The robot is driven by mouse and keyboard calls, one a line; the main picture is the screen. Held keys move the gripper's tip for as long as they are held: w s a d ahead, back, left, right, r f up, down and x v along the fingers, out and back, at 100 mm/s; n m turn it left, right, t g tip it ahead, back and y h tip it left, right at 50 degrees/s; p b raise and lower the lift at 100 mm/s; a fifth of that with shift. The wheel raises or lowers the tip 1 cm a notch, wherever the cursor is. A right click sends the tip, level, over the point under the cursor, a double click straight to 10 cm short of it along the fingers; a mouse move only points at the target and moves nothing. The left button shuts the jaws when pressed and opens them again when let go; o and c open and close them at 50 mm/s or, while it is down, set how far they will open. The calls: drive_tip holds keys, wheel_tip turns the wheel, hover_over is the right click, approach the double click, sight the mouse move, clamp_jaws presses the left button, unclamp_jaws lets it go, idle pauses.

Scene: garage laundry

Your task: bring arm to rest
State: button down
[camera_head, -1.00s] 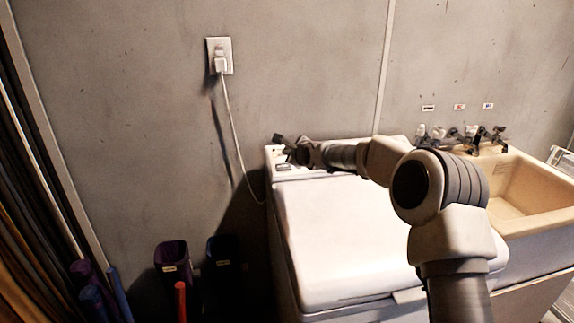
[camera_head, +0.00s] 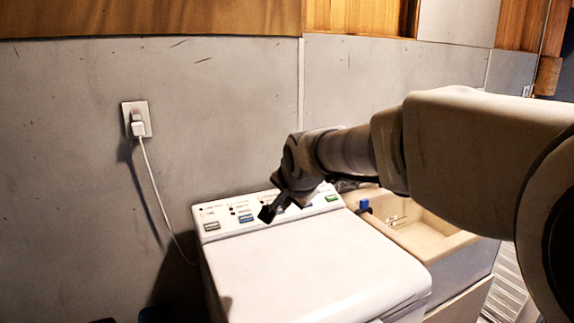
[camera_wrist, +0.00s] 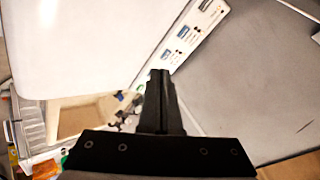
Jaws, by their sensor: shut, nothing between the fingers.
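My arm reaches in from the right in the head view, with its large links close to the camera. My gripper (camera_head: 270,213) is at the arm's far end, above the back of a white washing machine (camera_head: 320,275), in front of its control panel (camera_head: 214,213). In the wrist view the dark fingers of my gripper (camera_wrist: 161,76) lie together with nothing between them. The washer lid (camera_wrist: 90,40) and the panel's row of buttons (camera_wrist: 187,35) show beyond them. I cannot tell how far the fingertips are from the panel.
A beige utility sink (camera_head: 425,238) stands right of the washer, partly behind my arm. A wall outlet (camera_head: 137,119) holds a white plug and cord at the left. The grey wall (camera_head: 230,100) is close behind the washer. The washer's lid is clear.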

drive_tip(key=s+d+f+n+g+h+p, duration=0.1)
drive_tip(key=s+d+n, duration=0.3)
drive_tip(key=s, duration=1)
drive_tip(key=s+d+f+n+g+h+p, duration=0.1)
drive_tip(key=s+d+n+g+p, duration=0.1)
drive_tip(key=s+d, duration=0.8)
drive_tip(key=s+n, duration=0.1)
drive_tip(key=s, duration=0.4)
drive_tip(key=shift+s+d+f+n, duration=0.2)
drive_tip(key=shift+s+f+n, duration=0.05)
drive_tip(key=shift+f+n, duration=0.15)
